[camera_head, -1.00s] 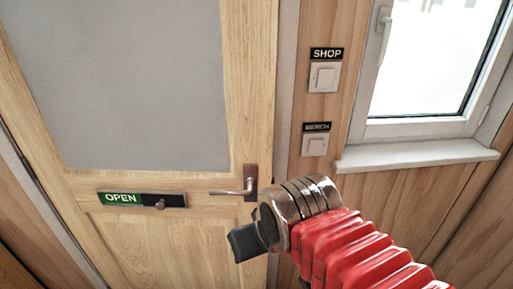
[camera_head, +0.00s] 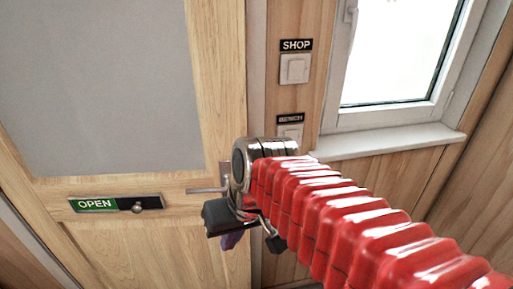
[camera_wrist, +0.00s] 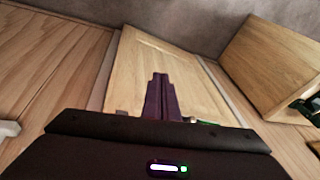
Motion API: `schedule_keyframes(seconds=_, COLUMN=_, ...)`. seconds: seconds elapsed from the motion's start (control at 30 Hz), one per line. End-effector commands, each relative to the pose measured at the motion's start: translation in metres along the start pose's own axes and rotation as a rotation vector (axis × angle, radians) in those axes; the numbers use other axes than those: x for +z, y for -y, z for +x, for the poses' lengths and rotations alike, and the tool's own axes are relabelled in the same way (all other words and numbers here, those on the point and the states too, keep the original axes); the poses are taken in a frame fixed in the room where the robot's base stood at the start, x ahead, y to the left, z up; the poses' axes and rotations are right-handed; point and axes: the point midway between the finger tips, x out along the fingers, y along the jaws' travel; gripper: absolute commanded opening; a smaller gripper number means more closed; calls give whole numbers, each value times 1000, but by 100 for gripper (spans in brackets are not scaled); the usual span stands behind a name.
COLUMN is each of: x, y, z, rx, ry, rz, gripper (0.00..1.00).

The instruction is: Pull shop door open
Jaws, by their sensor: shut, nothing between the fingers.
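The shop door (camera_head: 215,90) is pale wood with a grey panel and looks closed in the head view. Its metal lever handle (camera_head: 205,190) points left, and my arm's end hides part of its backplate. An OPEN sign with a small knob (camera_head: 115,203) is on the door left of the handle. My gripper (camera_head: 231,241) is just below and right of the lever, in front of the door edge. I cannot tell whether it touches the door. In the wrist view, the door (camera_wrist: 135,70) stands ahead and the purple fingers (camera_wrist: 160,80) are together, with nothing between them.
Right of the door, a wood-clad wall carries a SHOP switch (camera_head: 295,68) and a second labelled switch (camera_head: 290,131), partly hidden by my arm. A window with a white sill (camera_head: 390,143) is farther right. In the wrist view, a wooden box-like piece (camera_wrist: 275,65) is at right.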

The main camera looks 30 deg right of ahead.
Motion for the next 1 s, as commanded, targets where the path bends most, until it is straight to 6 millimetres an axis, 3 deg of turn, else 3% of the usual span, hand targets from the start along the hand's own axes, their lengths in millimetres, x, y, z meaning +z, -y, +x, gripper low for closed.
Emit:
schedule_keyframes(seconds=0.27, x=-24, y=-3, z=13, rx=-189, ry=143, rz=155, gripper=0)
schedule_keyframes(seconds=0.57, x=-68, y=-16, z=19, rx=-444, ry=203, rz=306, gripper=0)
schedule_keyframes(seconds=0.77, x=-103, y=-38, z=19, rx=-631, ry=183, rz=399, gripper=0)
schedule_keyframes(seconds=1.0, x=-147, y=-84, z=15, rx=-857, ry=93, rz=499, gripper=0)
